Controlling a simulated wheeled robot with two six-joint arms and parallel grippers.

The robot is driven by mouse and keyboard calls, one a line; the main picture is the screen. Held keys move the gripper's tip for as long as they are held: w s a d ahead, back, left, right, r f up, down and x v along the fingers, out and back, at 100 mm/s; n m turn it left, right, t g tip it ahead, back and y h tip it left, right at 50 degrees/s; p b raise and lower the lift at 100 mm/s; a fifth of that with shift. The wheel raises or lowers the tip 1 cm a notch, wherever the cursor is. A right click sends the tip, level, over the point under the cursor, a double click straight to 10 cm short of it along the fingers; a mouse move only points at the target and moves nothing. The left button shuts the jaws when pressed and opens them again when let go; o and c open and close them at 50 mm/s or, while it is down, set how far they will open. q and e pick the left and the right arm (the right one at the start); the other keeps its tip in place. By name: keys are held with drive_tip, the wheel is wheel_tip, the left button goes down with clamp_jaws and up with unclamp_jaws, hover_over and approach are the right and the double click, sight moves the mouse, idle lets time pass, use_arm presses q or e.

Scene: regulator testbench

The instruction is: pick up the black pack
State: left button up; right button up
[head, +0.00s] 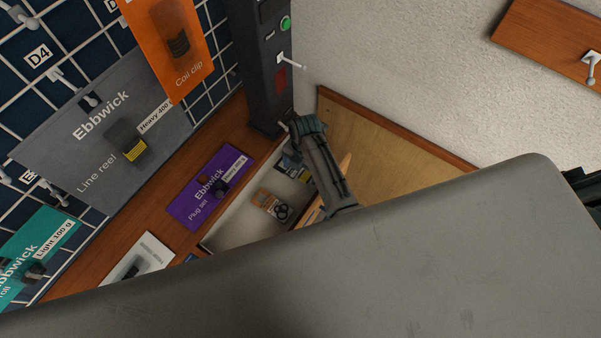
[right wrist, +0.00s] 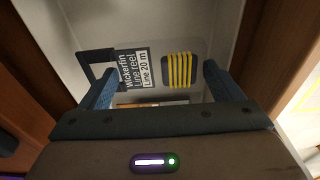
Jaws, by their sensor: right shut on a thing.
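The black pack (right wrist: 178,70) shows in the right wrist view, with a yellow-striped reel and a white label reading Wickerfin Line reel, Line 20 m. My right gripper (right wrist: 158,88) has its two blue fingers on either side of the pack and is shut on it. In the head view my right gripper (head: 308,128) reaches to the light drawer or tray beside the dark post. A dark pack with a pale label (head: 292,166) partly shows beside the gripper there; I cannot tell if it is the same one. My left gripper is not in view.
An orange-brown pack (head: 270,204) lies in the light drawer or tray. A purple Plug set pack (head: 209,187) lies on the wooden ledge. Hanging packs, grey (head: 105,125), orange (head: 172,45) and teal (head: 35,255), cover the wire grid. A dark post (head: 268,70) stands close behind.

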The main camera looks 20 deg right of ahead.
wheel_tip(320, 180, up, 13)
drive_tip(key=b, duration=0.1)
wheel_tip(320, 180, up, 9)
drive_tip(key=p, duration=0.7)
hover_over(300, 171)
drive_tip(key=shift+s+r+p, duration=0.15)
drive_tip(key=shift+r+p, duration=1.05)
drive_tip(key=shift+p, duration=0.15)
drive_tip(key=shift+f, duration=0.1)
